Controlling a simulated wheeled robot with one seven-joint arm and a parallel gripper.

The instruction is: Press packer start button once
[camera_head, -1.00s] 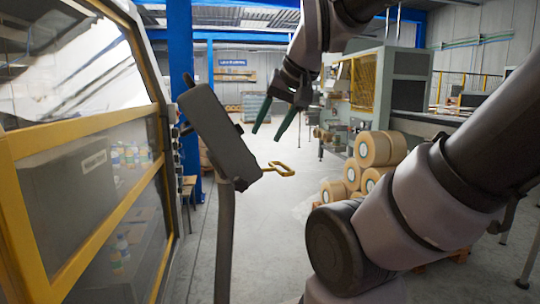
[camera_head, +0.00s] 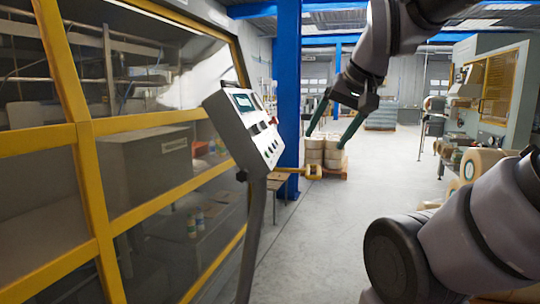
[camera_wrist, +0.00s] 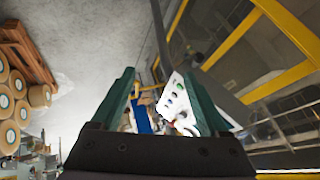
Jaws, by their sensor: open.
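The packer's control panel (camera_head: 245,122) is a light grey slanted box on a post, left of centre in the head view. Its face shows a small screen (camera_head: 243,103), several dark buttons or switches and a red part (camera_head: 273,121) at its right edge. I cannot tell which button is start. My gripper (camera_head: 324,141) is open and empty, to the right of the panel and apart from it. In the wrist view the panel face (camera_wrist: 172,104) shows between the fingers, partly hidden by the right finger; green and dark round buttons (camera_wrist: 178,86) are on it.
The packer's yellow-framed glazed enclosure (camera_head: 90,130) fills the left. A blue column (camera_head: 288,80) and stacked rolls (camera_head: 325,150) stand behind. More rolls (camera_head: 482,162) are at the right. The floor (camera_head: 330,220) between is clear.

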